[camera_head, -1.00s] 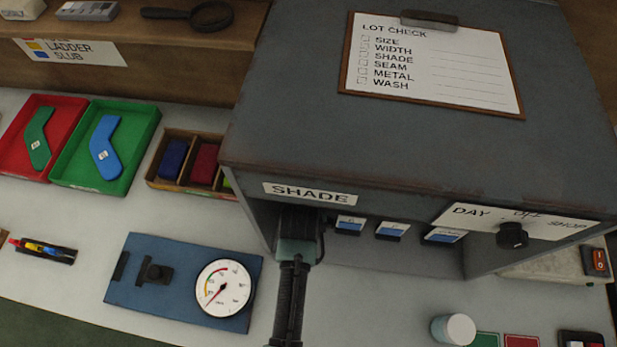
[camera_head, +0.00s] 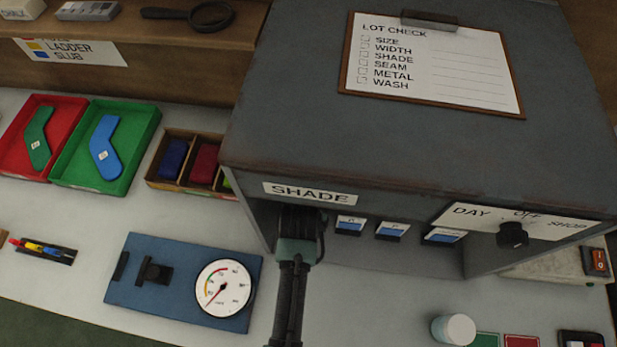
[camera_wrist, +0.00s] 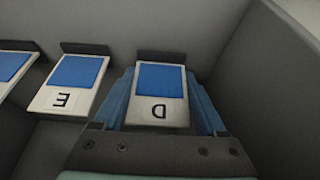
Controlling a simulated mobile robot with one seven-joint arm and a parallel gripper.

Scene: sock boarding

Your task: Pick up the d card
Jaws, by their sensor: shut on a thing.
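The D card (camera_wrist: 160,95) is white with a blue patch and a black letter D, upside down in the wrist view. My gripper (camera_wrist: 160,80) is shut on it, with a blue finger along each side. A dark holder strip shows behind the card's far edge; I cannot tell whether the card touches it. In the head view my gripper (camera_head: 299,222) reaches into the grey shade booth (camera_head: 250,200) under the SHADE label, and the D card is hidden there.
The E card (camera_wrist: 66,88) stands close beside the D card, with another card (camera_wrist: 12,66) beyond it. A booth wall (camera_wrist: 262,85) rises close on the right in the wrist view. A blue gauge board (camera_head: 150,305) lies left of my arm, and a white jar (camera_head: 455,328) stands to the right.

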